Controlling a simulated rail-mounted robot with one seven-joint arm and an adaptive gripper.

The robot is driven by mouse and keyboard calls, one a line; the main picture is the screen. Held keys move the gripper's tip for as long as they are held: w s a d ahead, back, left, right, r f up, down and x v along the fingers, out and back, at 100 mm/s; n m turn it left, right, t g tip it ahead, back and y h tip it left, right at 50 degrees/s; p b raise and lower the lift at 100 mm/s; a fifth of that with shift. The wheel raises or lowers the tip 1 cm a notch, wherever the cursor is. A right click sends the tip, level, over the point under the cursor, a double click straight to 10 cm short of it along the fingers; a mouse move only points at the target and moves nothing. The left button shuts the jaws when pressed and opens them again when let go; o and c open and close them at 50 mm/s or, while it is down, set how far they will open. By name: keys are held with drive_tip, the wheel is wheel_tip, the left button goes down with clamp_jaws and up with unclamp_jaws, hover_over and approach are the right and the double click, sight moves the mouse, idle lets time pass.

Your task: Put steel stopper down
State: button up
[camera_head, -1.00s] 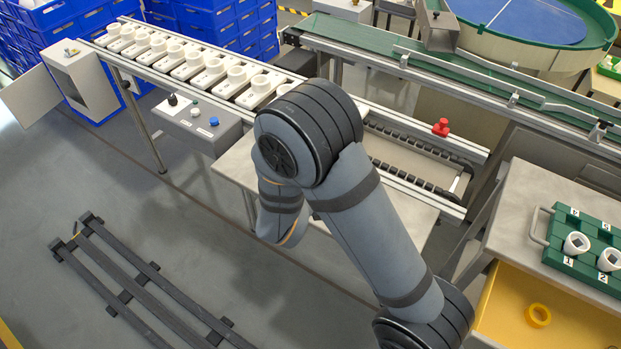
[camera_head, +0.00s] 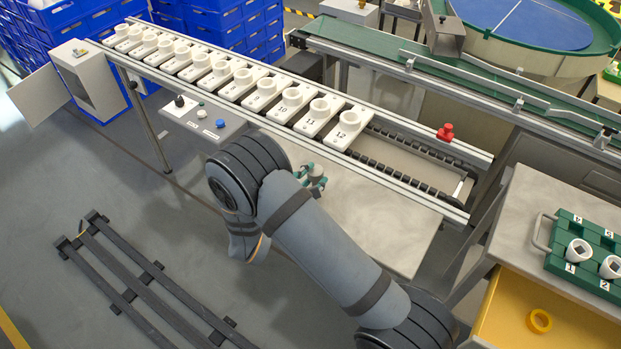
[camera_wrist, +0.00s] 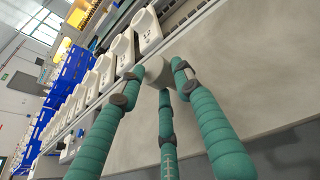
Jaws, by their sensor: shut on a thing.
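My gripper (camera_wrist: 155,82) has teal ribbed fingers with dark grey tips. In the wrist view the tips are closed around a small pale grey rounded piece, the steel stopper (camera_wrist: 157,70). The fingers cover part of it. In the head view the gripper (camera_head: 315,178) shows only as a few teal fingertips beyond my arm, over the bare pale worktop (camera_head: 375,220) in front of the roller line. The stopper cannot be made out there. I cannot tell whether it touches the worktop.
White numbered holders (camera_head: 268,93) with round cups stand along the roller line, close beyond the gripper. A red knob (camera_head: 446,132) sits on the rail's far side. A green rack (camera_head: 590,262) with white cups and an open yellow drawer (camera_head: 510,310) are at right.

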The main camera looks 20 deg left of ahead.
drive_tip(key=shift+f, duration=0.2)
drive_tip(key=o, duration=1.3)
drive_tip(key=shift+r, duration=0.1)
drive_tip(key=shift+r, duration=0.15)
drive_tip(key=shift+o, duration=0.3)
drive_tip(key=v, duration=1.2)
drive_tip(key=shift+b, duration=0.35)
